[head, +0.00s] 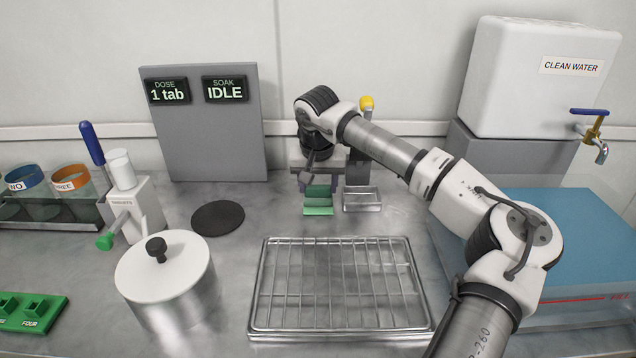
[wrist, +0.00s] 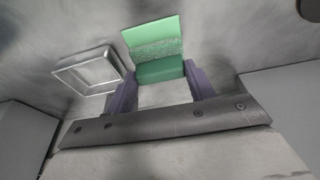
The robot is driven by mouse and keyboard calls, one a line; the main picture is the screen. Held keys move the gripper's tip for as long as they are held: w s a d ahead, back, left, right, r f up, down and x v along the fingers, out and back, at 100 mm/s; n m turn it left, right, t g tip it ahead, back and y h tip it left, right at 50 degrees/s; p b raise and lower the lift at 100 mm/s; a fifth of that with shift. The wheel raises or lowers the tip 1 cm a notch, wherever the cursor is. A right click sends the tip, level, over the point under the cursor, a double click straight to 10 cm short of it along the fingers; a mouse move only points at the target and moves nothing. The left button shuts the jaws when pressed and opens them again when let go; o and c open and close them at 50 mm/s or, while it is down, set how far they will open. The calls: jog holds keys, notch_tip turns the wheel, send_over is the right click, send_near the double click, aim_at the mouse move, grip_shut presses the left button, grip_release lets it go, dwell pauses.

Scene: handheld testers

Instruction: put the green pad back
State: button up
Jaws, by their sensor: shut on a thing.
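The green pad (head: 318,211) is between the fingers of my gripper (head: 319,190), at the back middle of the counter. In the wrist view the pad (wrist: 152,35) has a light green end, a rough speckled band and a darker green part between the purple fingers. My gripper (wrist: 160,82) is shut on that darker part. A small shallow metal tray (head: 376,206) is just right of the pad in the head view. This tray (wrist: 61,75) looks empty in the wrist view, left of the pad and apart from it. I cannot tell whether the pad touches the counter.
A wire rack (head: 335,329) lies in front of my gripper. A black disc (head: 218,218) and a white-lidded pot (head: 163,266) are at left. A grey display panel (head: 205,132) stands behind. A blue-topped basin (head: 580,235) and a white water tank (head: 540,85) are at right.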

jog(key=o, duration=1)
jog(key=shift+f, duration=0.15)
jog(key=v, duration=1.2)
jog(key=shift+r+p, duration=0.25)
jog(key=shift+p, duration=0.1)
